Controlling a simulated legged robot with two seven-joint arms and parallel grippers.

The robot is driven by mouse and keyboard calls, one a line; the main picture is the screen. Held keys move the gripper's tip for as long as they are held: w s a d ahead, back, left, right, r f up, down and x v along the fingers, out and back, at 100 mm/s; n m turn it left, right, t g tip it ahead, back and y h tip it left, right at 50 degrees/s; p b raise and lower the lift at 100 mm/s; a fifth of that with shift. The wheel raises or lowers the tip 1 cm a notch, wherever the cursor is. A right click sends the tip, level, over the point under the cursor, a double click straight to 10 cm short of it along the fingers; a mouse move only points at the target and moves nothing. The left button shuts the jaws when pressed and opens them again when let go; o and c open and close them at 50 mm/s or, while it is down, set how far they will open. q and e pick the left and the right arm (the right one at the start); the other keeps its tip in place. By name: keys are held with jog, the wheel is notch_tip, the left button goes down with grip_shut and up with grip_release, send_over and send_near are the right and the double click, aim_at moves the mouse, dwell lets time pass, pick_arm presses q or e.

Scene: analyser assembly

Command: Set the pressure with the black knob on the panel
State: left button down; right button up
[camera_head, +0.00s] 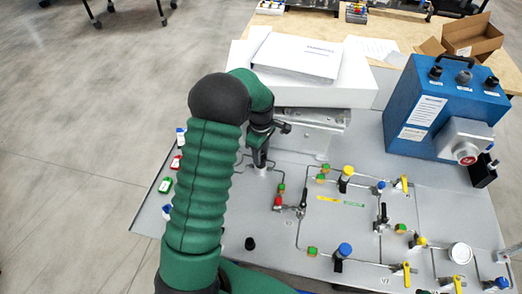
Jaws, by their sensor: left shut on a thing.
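The grey panel (325,235) lies flat across the table, with thin pipes and coloured fittings on it. My left gripper (261,150) points down at the upper left part of the panel. It is shut on a dark knob there, mostly hidden by the fingers; a pale base shows just below. I take this for the black knob. Another short black knob or cap (250,243) stands at the panel's lower left, apart from the gripper. My right gripper is not in view.
A blue box (433,105) with black knobs on top stands at the right. A white box with a binder (300,58) lies behind the gripper, near a metal bracket (312,132). Yellow (346,172) and blue (344,250) knobs stand on the panel. An open cardboard box (470,38) is behind.

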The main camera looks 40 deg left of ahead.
pick_arm(q)
jog(key=m, duration=0.2)
jog(key=m+p, duration=0.2)
jog(key=m, duration=0.1)
jog(key=shift+w+r+m, duration=0.15)
jog(key=shift+r+m, duration=0.1)
jog(key=shift+m, duration=0.05)
jog(key=m+p, duration=0.1)
jog(key=m, duration=0.4)
jog(key=shift+a+p, duration=0.1)
jog(key=shift+p, duration=0.25)
jog(key=m+p, duration=0.1)
jog(key=m, duration=0.4)
jog(key=shift+m, duration=0.4)
jog(key=m+p, duration=0.1)
jog(key=m, duration=0.4)
jog(key=shift+m+p, duration=0.3)
jog(key=shift+p, duration=0.05)
jog(key=shift+a, duration=0.1)
jog(key=c, duration=1.3)
grip_release()
jog(key=o, duration=0.4)
jog(key=shift+f, duration=0.2)
notch_tip(320, 180, up, 17)
jog(key=b, duration=0.1)
